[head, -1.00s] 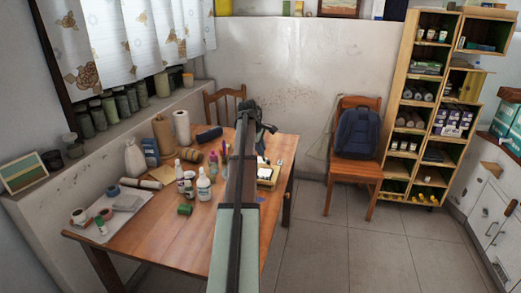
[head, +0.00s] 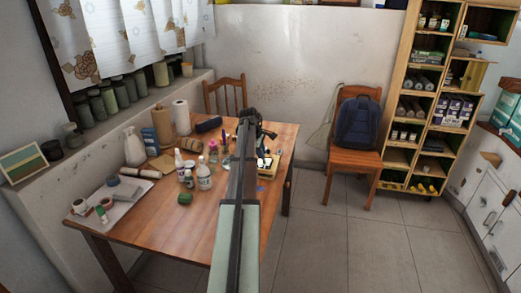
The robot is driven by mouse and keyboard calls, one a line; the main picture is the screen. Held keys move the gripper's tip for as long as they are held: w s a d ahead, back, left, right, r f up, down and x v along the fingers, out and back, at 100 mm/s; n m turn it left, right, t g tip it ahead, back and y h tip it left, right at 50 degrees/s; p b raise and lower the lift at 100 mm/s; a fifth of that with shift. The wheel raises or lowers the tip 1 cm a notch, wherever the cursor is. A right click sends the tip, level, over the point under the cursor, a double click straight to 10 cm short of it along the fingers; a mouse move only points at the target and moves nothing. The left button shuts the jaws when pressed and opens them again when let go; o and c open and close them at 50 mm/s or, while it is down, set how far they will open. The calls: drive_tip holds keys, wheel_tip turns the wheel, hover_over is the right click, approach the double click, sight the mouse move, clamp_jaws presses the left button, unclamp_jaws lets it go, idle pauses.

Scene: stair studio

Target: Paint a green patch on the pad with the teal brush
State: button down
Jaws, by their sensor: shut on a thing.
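My gripper (head: 266,135) is small and dark in the head view, at the far end of my arm over the right side of the wooden table (head: 232,254). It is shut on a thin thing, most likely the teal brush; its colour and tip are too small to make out. A pale tray or box with small items (head: 265,162) stands just below the gripper. My arm hides part of the table there. I cannot pick out the pad or any green patch for certain. A small blue-purple patch (head: 261,189) lies right of my arm.
White bottles (head: 204,178), a pink-topped jar (head: 213,152) and a green block (head: 184,198) stand left of my arm. Paper rolls (head: 181,117) stand at the back. A chair with a backpack (head: 357,124) and a shelf (head: 430,100) are to the right.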

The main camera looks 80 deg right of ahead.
drive_tip(key=d, duration=0.5)
drive_tip(key=shift+d, duration=0.4)
drive_tip(key=shift+a, duration=3.6)
drive_tip(key=shift+w+d, duration=0.55)
drive_tip(key=shift+d, duration=3.1)
drive_tip(key=a, duration=0.6)
drive_tip(key=shift+a, duration=0.4)
drive_tip(key=shift+a+r, duration=0.1)
drive_tip(key=shift+a, duration=0.05)
drive_tip(key=shift+r, duration=3.9)
